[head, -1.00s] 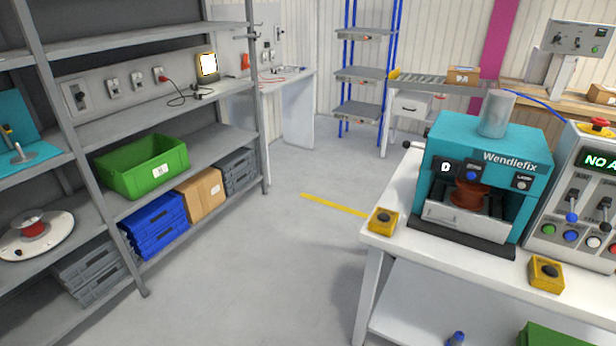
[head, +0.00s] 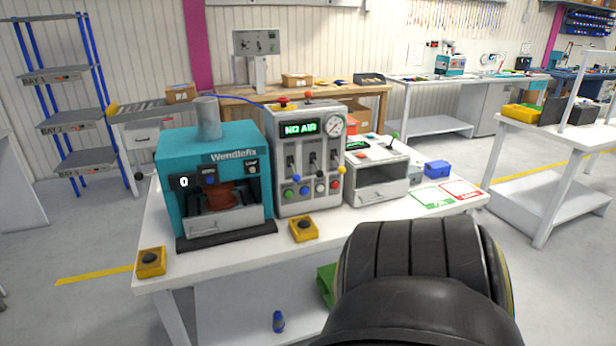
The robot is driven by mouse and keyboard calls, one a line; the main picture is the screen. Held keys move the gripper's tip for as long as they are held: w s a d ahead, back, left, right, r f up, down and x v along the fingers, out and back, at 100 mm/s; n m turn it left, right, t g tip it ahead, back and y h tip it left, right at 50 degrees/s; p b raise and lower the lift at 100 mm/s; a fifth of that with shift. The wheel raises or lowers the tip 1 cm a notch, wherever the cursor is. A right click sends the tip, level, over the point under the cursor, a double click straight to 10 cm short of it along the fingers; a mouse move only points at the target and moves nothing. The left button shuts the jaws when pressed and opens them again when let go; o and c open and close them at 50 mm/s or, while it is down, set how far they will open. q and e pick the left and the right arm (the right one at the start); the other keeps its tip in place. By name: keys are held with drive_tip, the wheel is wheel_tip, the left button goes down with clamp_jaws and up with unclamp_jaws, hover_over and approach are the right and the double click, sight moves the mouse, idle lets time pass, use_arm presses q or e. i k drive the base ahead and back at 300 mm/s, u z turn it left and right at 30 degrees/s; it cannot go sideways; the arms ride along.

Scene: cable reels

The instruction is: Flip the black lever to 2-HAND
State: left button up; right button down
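A grey control panel (head: 308,165) stands on the white bench, right of the teal Wendlefix press (head: 213,178). Its green display reads NO AIR. Below the display are several small levers with knobs of different colours. A dark-knobbed lever (head: 313,172) seems to be in the middle, but its position is too small to tell. I cannot read a 2-HAND label. The press shows a reddish reel (head: 221,196) inside and small switches on its front. Neither gripper is in view. A large black ribbed part of my own arm fills the lower right and hides part of the bench.
A grey tester box (head: 377,170) stands right of the panel, with a blue box (head: 437,169) beyond. A blue bottle (head: 278,321) is below. Floor at left is clear.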

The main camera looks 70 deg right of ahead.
sight(320, 175)
drive_tip(key=z, duration=1.7)
drive_tip(key=i, duration=0.2)
drive_tip(key=z, duration=1.65)
